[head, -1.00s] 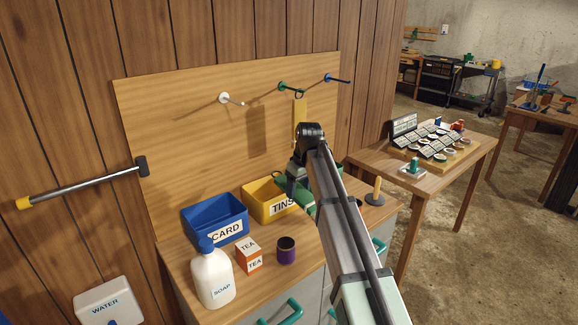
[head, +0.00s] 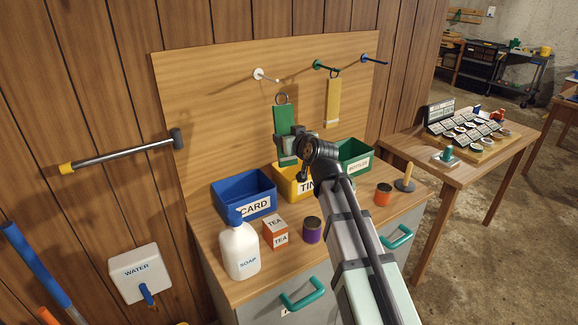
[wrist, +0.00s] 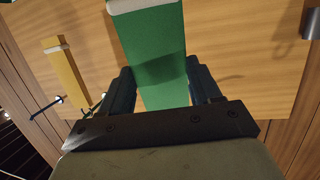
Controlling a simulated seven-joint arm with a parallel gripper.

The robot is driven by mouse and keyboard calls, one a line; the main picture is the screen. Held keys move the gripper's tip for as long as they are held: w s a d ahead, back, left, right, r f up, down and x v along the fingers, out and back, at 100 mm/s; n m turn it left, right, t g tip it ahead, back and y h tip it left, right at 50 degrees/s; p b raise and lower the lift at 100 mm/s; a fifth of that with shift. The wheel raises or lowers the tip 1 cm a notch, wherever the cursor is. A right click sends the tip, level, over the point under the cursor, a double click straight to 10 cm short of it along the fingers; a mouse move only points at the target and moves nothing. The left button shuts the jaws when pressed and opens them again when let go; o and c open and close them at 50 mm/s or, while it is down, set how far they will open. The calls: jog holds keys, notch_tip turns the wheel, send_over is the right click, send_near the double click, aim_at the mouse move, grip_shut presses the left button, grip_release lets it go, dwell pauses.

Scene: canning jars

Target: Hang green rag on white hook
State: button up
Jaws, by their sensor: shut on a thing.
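The green rag (head: 284,121) is upright in front of the wooden board, with a dark ring at its top. My gripper (head: 291,147) is shut on its lower part. The white hook (head: 260,74) is on the board, above and a little left of the ring in the head view; it is bare, and the ring appears apart from it. In the wrist view the green rag (wrist: 154,55) passes between both fingers of my gripper (wrist: 162,88), its pale end band at the top edge. The wrist view does not clearly show the white hook.
A yellow rag (head: 333,102) hangs on the green hook (head: 319,65), right of my gripper. The blue hook (head: 373,60) is bare. Below are blue (head: 230,204), yellow (head: 283,184) and green (head: 349,160) bins, and a soap bottle (head: 239,250).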

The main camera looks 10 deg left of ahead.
aim_at(292, 122)
jog(key=r, duration=0.1)
jog(key=r+t, duration=0.1)
jog(key=w+d+r, duration=0.1)
jog(key=shift+m+t, duration=0.3)
jog(key=shift+m, duration=0.1)
jog(key=shift+w+d+r+t, duration=0.15)
jog(key=shift+r+t, duration=0.1)
jog(key=shift+t, duration=0.15)
jog(key=shift+t, duration=0.4)
jog(key=shift+w, duration=0.1)
jog(key=w+a+f, duration=0.1)
jog(key=w+a, duration=0.6)
jog(key=shift+a+f, duration=0.15)
jog(key=shift+f, duration=0.25)
dwell(0.4)
dwell(0.6)
